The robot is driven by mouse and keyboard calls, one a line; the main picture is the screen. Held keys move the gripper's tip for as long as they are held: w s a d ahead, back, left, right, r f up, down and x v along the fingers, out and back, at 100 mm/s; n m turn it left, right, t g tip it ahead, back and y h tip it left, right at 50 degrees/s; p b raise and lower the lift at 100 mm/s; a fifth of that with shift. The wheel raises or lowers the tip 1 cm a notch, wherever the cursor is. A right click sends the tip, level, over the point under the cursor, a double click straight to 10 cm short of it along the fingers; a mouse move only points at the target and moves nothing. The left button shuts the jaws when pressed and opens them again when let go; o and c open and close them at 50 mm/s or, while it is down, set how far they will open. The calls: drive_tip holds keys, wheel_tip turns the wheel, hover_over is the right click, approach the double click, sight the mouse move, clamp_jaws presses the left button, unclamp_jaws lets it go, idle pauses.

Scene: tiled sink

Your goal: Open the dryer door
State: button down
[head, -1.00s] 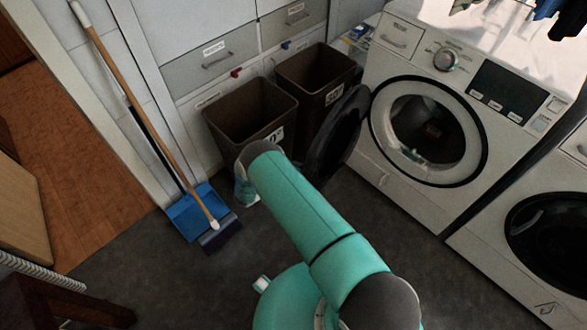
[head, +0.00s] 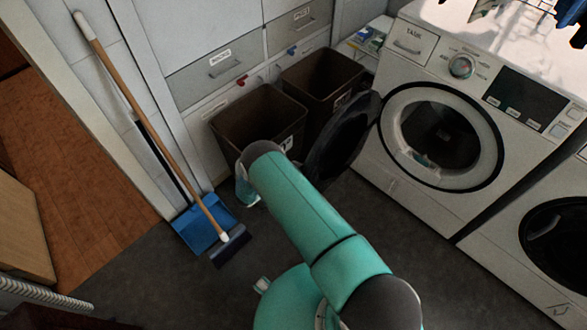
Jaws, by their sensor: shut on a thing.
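A white front-loading machine (head: 404,165) stands at the right. Its round dark door (head: 342,140) stands wide open, swung out to the left toward the bins. Its round opening (head: 440,135) shows a dark drum with something light low inside. A second white machine (head: 510,255) stands at the lower right edge, partly cut off, with a dark round door (head: 562,242) that looks shut. I cannot tell which machine is the dryer. My teal arm reaches up from the bottom to a grey joint near the bins.
Two brown bins (head: 255,115) (head: 318,85) stand against the grey drawers (head: 215,70). A broom (head: 150,125) leans at the left beside a blue dustpan (head: 205,228). The dark floor (head: 150,275) is clear at lower left.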

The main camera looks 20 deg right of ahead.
drive_tip(key=shift+w+a, duration=0.1)
idle(0.5)
drive_tip(key=c, duration=1.4)
unclamp_jaws()
drive_tip(key=shift+c, duration=0.2)
drive_tip(key=v, duration=1.3)
drive_tip(key=shift+a, duration=0.35)
